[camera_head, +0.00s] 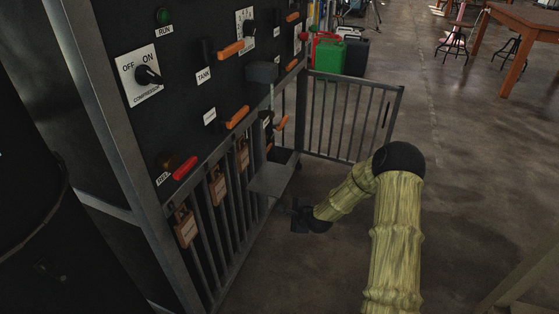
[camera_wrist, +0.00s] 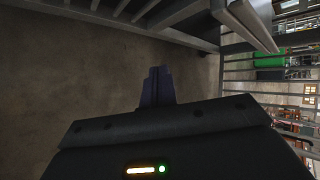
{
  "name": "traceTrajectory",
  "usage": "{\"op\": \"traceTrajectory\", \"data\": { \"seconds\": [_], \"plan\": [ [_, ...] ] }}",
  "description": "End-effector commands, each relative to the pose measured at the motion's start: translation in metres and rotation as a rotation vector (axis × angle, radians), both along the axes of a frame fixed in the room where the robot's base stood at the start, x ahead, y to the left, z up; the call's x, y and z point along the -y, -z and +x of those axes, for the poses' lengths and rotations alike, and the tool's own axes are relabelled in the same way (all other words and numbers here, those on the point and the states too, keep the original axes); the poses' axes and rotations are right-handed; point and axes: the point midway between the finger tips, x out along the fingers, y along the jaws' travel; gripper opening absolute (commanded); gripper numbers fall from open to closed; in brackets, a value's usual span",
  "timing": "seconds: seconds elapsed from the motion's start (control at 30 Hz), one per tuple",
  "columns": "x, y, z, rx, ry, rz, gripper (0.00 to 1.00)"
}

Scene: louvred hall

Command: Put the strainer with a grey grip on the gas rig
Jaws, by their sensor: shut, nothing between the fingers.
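The gas rig appears to be the tall black panel (camera_head: 190,90) in a grey frame at the left of the head view, with dials, orange levers and labels. I cannot make out a strainer with a grey grip in either view. My gripper (camera_head: 298,214) is low in front of the rig, beside a small grey shelf (camera_head: 272,181), over the floor. In the wrist view its fingers (camera_wrist: 157,86) are together and hold nothing.
An open barred gate (camera_head: 352,115) stands out from the rig's far end. Beyond it are a green can (camera_head: 329,57) and a dark can (camera_head: 356,55). Wooden tags (camera_head: 186,228) hang on the rig's lower bars. A brown table (camera_head: 525,22) stands far right. The floor right of the gate is clear.

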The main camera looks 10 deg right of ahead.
Motion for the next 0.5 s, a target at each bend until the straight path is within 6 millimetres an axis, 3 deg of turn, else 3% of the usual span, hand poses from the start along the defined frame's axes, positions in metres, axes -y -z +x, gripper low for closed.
{"op": "traceTrajectory", "data": {
  "seconds": [0.03, 0.3, 0.5],
  "plan": [
    [0.006, -0.008, 0.008, 0.011, 0.079, 0.082, 0.00],
    [0.050, -0.013, 0.043, 0.130, 0.537, 0.549, 0.00],
    [0.099, -0.012, 0.047, 0.247, 0.875, 0.888, 0.00]
  ]
}}
